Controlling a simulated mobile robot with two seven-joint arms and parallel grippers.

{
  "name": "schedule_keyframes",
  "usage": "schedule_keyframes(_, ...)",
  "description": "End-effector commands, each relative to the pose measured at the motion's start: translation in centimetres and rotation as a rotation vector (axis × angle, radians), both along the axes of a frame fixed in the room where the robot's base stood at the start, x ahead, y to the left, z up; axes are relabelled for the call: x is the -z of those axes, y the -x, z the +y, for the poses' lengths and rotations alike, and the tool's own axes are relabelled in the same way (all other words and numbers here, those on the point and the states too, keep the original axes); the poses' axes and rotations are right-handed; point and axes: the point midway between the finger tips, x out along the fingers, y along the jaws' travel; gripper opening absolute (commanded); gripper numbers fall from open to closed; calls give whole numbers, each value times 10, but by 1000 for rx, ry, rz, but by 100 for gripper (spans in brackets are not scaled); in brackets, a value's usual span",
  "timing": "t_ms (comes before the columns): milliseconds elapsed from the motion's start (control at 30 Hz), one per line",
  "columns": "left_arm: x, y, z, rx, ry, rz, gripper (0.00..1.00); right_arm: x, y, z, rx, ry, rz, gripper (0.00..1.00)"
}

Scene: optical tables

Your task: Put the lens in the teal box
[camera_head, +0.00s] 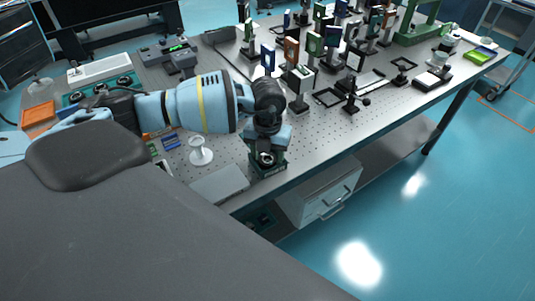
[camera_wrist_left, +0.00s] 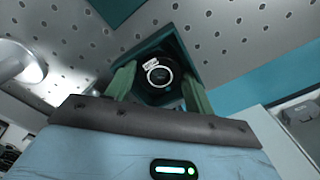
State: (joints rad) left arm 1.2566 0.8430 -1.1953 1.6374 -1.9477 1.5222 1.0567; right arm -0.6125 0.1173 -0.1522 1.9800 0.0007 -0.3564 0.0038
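The teal box (camera_head: 268,171) stands near the front edge of the optical table. In the left wrist view its teal wall (camera_wrist_left: 175,38) surrounds a dark interior. The lens (camera_wrist_left: 158,75), a black round piece with a bright ring and a small white label, shows face up within the box's outline. My left gripper (camera_head: 267,148) points down over the box. In the wrist view its two green fingers (camera_wrist_left: 158,84) stand apart, one on each side of the lens. Whether they touch it, and whether the lens rests on the box floor, I cannot tell. My right gripper is out of view.
A white round-topped stand (camera_head: 201,152) and a flat grey plate (camera_head: 219,185) are left of the box. Several mounted optics (camera_head: 291,52) crowd the table behind. A black post mount (camera_head: 352,97) stands to the right. The table's front edge is close to the box.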

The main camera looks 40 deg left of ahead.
Motion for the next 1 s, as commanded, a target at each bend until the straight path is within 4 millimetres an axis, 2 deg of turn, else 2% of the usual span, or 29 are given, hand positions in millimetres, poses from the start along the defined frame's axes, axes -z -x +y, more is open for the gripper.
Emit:
schedule_keyframes(233,-2,0,0,0,0,-1,53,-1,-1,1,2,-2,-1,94)
schedule_keyframes(367,-13,-1,0,0,1,-3,53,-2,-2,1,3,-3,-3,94)
schedule_keyframes(800,-95,-1,0,1,0,-4,53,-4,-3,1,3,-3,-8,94)
schedule_keyframes(1000,-117,-1,0,1,0,-2,53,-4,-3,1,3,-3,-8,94)
